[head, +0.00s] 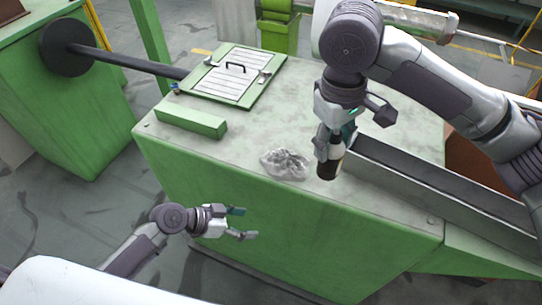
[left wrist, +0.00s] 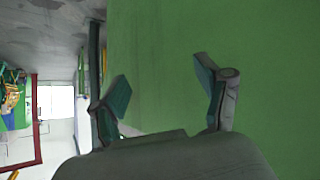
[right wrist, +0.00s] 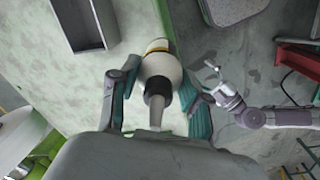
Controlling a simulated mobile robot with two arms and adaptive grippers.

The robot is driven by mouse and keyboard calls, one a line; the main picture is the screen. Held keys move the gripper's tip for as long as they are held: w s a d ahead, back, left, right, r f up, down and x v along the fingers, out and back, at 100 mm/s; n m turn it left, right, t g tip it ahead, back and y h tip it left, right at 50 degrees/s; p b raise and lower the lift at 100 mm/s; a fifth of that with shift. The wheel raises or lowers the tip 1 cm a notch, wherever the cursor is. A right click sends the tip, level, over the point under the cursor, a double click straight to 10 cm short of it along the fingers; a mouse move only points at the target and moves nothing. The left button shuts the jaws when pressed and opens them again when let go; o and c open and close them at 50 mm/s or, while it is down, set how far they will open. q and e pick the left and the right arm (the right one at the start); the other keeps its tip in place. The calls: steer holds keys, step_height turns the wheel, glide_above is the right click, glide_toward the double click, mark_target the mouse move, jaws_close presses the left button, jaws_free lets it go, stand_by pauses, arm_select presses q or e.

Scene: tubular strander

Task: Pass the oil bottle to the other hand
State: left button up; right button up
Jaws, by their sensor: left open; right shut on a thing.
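The oil bottle (head: 328,163) has a dark lower part and a pale upper part. It is held by my right gripper (head: 335,143) above the front edge of the green cabinet top. In the right wrist view the bottle (right wrist: 158,68) sits between the two fingers, its dark collar and thin spout toward the camera. My left gripper (head: 243,222) is open and empty, in front of the cabinet's green side and lower than its top. In the left wrist view its spread fingers (left wrist: 165,95) have nothing between them. The left gripper also shows in the right wrist view (right wrist: 212,80).
A crumpled grey rag (head: 285,164) lies on the cabinet top (head: 240,150), left of the bottle. A green bar (head: 190,121) and a hatch plate with a black handle (head: 232,75) are farther back. A grey metal channel (head: 440,185) runs along the right.

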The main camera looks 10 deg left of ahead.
arm_select(q)
steer(key=d+r+m+h, duration=0.3)
steer(key=d+r+h, duration=0.15)
steer(key=r, duration=1.05)
steer(key=m+t+h, duration=0.1)
steer(key=m+h, duration=0.1)
steer(key=h, duration=0.1)
glide_toward(335, 153)
steer(key=w+f, duration=0.2)
steer(key=x, duration=1)
steer(key=shift+d, duration=0.15)
steer(key=shift+s, duration=0.15)
steer(key=c, duration=1.2)
steer(key=o, duration=1.1)
steer(key=shift+d, duration=0.1)
steer(key=shift+o, duration=0.5)
